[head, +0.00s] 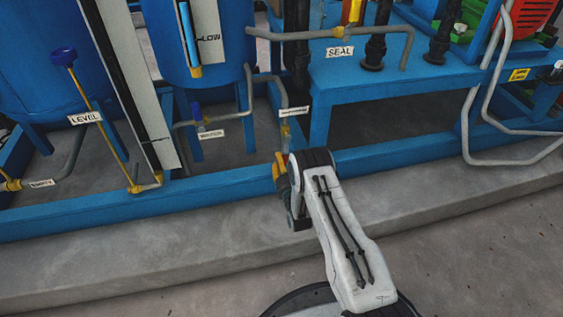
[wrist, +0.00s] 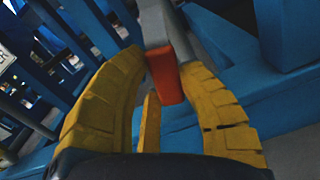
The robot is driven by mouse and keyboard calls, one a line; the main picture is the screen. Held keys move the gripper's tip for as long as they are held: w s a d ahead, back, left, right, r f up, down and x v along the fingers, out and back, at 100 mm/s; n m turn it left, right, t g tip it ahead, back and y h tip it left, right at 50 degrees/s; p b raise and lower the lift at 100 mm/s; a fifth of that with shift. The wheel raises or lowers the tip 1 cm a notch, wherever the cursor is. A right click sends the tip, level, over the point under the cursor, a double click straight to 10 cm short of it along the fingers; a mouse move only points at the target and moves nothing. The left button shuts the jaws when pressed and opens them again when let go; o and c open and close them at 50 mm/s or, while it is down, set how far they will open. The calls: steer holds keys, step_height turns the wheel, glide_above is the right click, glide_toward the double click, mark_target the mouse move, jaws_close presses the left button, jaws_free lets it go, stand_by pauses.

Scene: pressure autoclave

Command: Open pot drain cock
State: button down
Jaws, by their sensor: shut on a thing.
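A red-orange cock handle (wrist: 167,76) sits at the end of a grey pipe (wrist: 155,22) in the wrist view. The yellow fingers of my gripper (wrist: 163,60) curve around it from both sides and are shut on it. In the head view my gripper (head: 281,165) reaches the low end of a grey drain pipe (head: 284,100) at the blue frame's front edge. My arm and gripper hide most of the handle there. A white tag (head: 293,111) hangs on this pipe, too small to read.
A blue frame rail (head: 200,186) runs along the concrete step (head: 190,235). A blue raised platform (head: 400,75) stands to the right. The floor in front is clear.

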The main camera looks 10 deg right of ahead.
steer(key=shift+a+r, duration=0.1)
steer(key=c, duration=0.8)
jaws_free()
steer(key=shift+s, duration=6)
steer(key=shift+a, duration=0.1)
